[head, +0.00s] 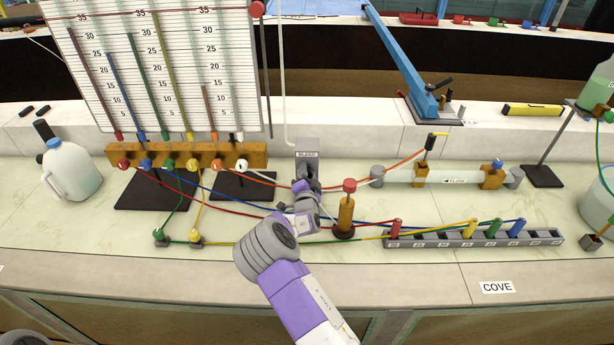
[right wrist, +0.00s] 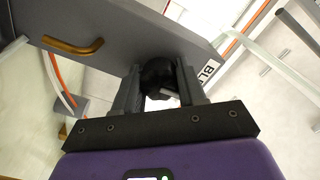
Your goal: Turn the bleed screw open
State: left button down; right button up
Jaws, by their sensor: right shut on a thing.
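The bleed block (head: 307,146) is a grey upright block with a white label, at the back middle of the bench in the head view. It fills the upper part of the right wrist view (right wrist: 110,28), with part of its label showing. The bleed screw (right wrist: 158,74) is a round black knob on the block's face. My right gripper (head: 304,184) reaches it from the front. In the right wrist view its two fingers (right wrist: 159,88) stand on either side of the knob and are shut on it. In the head view the gripper hides the knob.
A brass spout (right wrist: 75,46) sticks out of the block beside the knob. An orange post with a red top (head: 346,212) stands close right of my right arm. Coloured tubes cross the bench around the arm. A manometer board (head: 160,70) stands left, a plug rack (head: 470,240) right.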

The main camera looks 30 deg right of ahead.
jog(key=n+b, duration=0.2)
jog(key=b, duration=0.1)
jog(key=shift+f+n+b, duration=0.2)
jog(key=shift+n+b, duration=0.1)
jog(key=shift+n, duration=0.1)
jog(key=shift+r+n+b, duration=0.1)
jog(key=shift+n+b, duration=0.4)
jog(key=shift+n, duration=0.4)
jog(key=n+b, duration=0.1)
jog(key=n, duration=0.2)
jog(key=shift+n, duration=0.4)
jog(key=n, duration=0.3)
jog(key=shift+n+b, duration=0.3)
jog(key=n, duration=0.3)
jog(key=shift+a+n, duration=0.1)
jog(key=shift+n, duration=0.2)
jog(key=n, duration=0.4)
jog(key=shift+n, duration=1.8)
